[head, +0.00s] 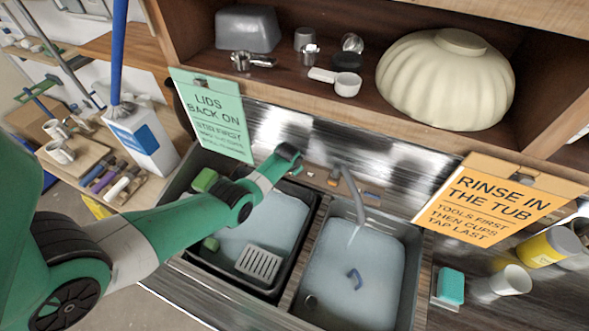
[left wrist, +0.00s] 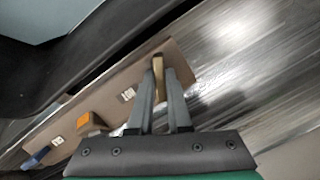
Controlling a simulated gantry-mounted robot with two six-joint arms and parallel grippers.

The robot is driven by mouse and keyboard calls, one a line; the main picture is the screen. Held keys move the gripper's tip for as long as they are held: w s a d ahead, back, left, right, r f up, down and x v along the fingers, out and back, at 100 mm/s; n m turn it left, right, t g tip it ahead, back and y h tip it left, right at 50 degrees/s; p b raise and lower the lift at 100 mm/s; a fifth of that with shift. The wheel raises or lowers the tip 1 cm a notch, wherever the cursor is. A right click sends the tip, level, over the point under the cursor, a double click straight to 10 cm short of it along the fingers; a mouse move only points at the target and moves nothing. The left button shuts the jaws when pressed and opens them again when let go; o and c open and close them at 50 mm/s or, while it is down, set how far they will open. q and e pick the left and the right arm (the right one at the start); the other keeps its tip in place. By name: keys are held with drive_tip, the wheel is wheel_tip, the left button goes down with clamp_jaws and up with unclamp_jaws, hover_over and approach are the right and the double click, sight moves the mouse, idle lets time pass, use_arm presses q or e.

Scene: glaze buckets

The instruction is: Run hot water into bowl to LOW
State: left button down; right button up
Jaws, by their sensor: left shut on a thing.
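The right sink basin (head: 408,265) holds pale bluish water with a small dark-blue curved thing in it. A metal spout (head: 352,190) arches over it, and a thin stream falls from it. My left gripper (left wrist: 160,100) is over the ledge (left wrist: 178,68) behind the basins, its fingers shut on a tan, brass-like lever (left wrist: 158,64). In the head view my wrist hides the fingers and this lever. An orange block (left wrist: 90,121) and a blue one (left wrist: 36,158) sit along the same ledge. No LOW mark is readable. My right gripper is out of view.
A dark tub (head: 190,255) with water, a grey grate (head: 259,263) and green sponges stands left. Signs (head: 215,112) (head: 500,200) hang on both sides. A cream fluted bowl (head: 445,80) lies upside down on the shelf. A teal sponge (head: 451,286) and cups stand right.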

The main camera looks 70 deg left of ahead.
use_arm(q)
drive_tip(key=m+y, duration=0.1)
drive_tip(key=m, duration=0.4)
drive_tip(key=shift+d+m, duration=0.1)
drive_tip(key=shift+m, duration=0.2)
drive_tip(key=m+y+p, duration=0.1)
drive_tip(key=m, duration=0.5)
drive_tip(key=shift+f, duration=0.1)
drive_tip(key=shift+m, duration=0.3)
drive_tip(key=c, duration=0.9)
unclamp_jaws()
drive_tip(key=shift+o, duration=0.2)
